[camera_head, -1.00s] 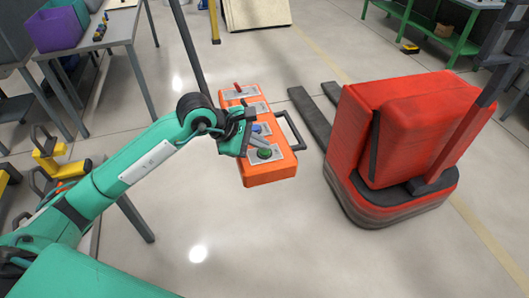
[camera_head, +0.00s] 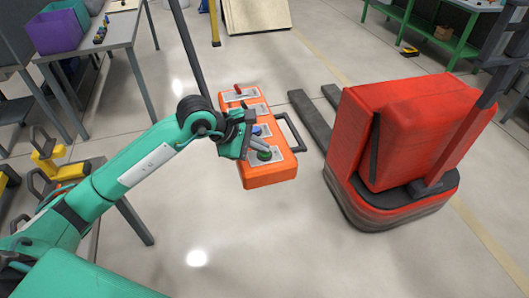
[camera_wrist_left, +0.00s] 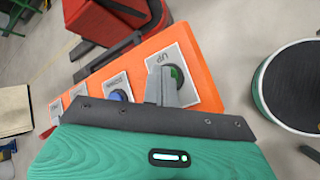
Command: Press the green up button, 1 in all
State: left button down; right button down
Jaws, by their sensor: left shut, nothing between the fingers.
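An orange control box (camera_head: 272,175) hangs near the middle of the head view; it also fills the centre of the left wrist view (camera_wrist_left: 203,60). The green button (camera_head: 265,156) is at its near end, on a plate marked UP in the left wrist view (camera_wrist_left: 178,77). My left gripper (camera_head: 261,148) is shut and empty, with its fingertips right at the green button's edge. The fingers hide part of the button in the wrist view. I cannot tell whether they touch it or whether it is pushed in. My right gripper is not in view.
A blue button (camera_head: 257,130) sits beside the green one, and a red switch (camera_head: 238,89) is at the far end. A red pallet truck (camera_head: 400,130) stands to the right. A grey table (camera_head: 120,38) with a purple bin (camera_head: 55,32) is at the left.

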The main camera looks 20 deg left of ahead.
aim_at(260, 153)
pick_arm(q)
jog(key=shift+f, duration=0.25)
jog(key=shift+r, duration=0.15)
dwell(0.4)
jog(key=shift+r, duration=0.7)
jog(key=shift+r, duration=0.15)
jog(key=shift+r+p, duration=0.8)
jog(key=shift+r, duration=1.55)
